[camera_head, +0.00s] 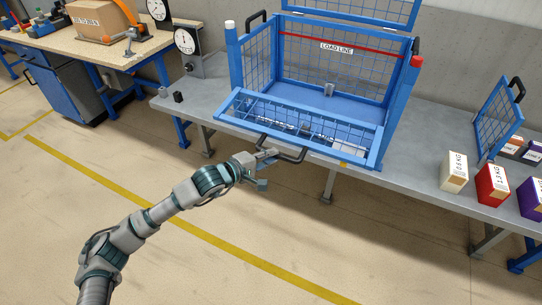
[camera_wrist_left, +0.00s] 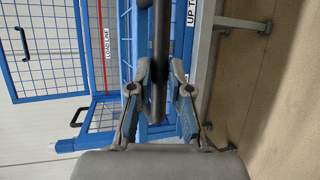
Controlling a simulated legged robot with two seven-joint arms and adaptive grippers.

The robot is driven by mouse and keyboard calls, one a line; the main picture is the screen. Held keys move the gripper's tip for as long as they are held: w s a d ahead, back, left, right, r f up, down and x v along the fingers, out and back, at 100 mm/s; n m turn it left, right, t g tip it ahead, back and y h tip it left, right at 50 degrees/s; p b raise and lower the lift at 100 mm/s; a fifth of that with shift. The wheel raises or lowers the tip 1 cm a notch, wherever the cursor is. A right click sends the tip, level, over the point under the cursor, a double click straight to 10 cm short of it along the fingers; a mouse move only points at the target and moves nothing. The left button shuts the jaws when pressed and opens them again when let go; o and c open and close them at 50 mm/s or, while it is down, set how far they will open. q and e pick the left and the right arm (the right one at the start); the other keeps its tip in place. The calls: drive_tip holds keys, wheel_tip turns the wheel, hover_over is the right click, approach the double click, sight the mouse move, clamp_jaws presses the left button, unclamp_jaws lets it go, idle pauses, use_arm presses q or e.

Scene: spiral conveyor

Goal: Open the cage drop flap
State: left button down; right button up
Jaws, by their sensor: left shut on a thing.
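The blue mesh cage (camera_head: 231,62) stands on a grey table. Its front drop flap (camera_head: 376,150) is swung outward from the cage front, leaving the front open above it; its exact tilt is hard to tell. A black bar handle (camera_head: 292,158) is on the flap's near edge. My left gripper (camera_head: 266,157) is at the left part of this handle, shut on it. In the left wrist view, the black handle bar (camera_wrist_left: 160,55) runs between the two fingers of my left gripper (camera_wrist_left: 162,88). My right gripper is in no view.
The cage's top lid (camera_head: 345,13) stands raised. A separate blue mesh panel (camera_head: 492,120) and white, red and purple boxes stand on the table (camera_head: 420,140) at right. Dial gauges (camera_head: 186,41) stand at left. The floor in front is clear.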

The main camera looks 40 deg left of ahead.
use_arm(q)
drive_tip(key=c, duration=1.1)
unclamp_jaws()
drive_tip(key=v, duration=1.2)
drive_tip(key=shift+f, duration=0.1)
